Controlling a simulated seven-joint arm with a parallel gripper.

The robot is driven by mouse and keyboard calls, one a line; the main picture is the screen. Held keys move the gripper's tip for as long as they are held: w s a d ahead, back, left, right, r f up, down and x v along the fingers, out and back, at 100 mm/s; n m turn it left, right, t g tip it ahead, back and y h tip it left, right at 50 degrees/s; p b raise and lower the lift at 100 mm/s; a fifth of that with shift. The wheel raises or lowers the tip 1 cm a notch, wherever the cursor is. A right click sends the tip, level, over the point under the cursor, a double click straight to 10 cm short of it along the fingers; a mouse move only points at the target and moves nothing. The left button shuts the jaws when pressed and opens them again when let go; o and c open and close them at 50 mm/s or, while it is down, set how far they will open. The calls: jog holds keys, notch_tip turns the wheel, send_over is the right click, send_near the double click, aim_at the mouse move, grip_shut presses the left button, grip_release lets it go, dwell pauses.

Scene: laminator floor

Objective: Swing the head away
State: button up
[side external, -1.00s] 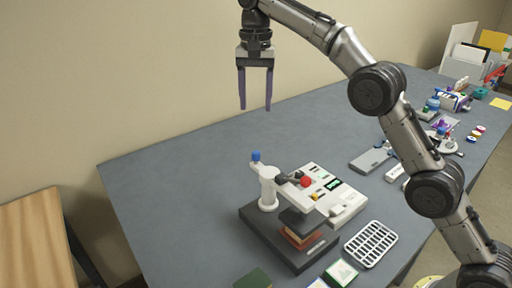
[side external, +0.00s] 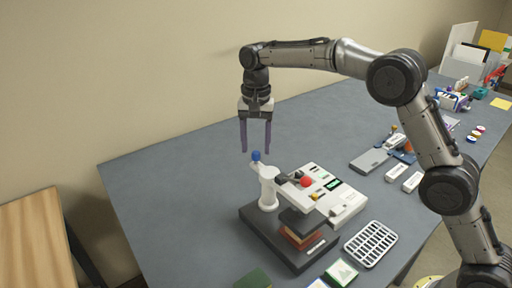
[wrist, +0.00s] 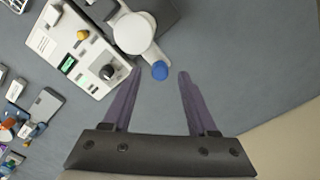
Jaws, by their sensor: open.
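The head joins a white round post (side external: 268,188) on a dark base (side external: 260,225). A blue-tipped handle (side external: 255,156) sticks out behind the post, and its blue tip also shows in the wrist view (wrist: 159,70). Under the head is a stack of reddish-brown pieces (side external: 300,236). My gripper (side external: 256,150) is open, pointing down, just above the blue tip.
A white slotted rack (side external: 371,244) lies right of the base. Green-and-white cards (side external: 341,272) and a dark green block (side external: 253,279) lie in front. A grey flat device (side external: 370,161) and white boxes (side external: 404,176) stand to the right. The table left of the machine is clear.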

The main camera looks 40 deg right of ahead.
jog(key=shift+f, duration=0.65)
grip_shut()
dwell(1.0)
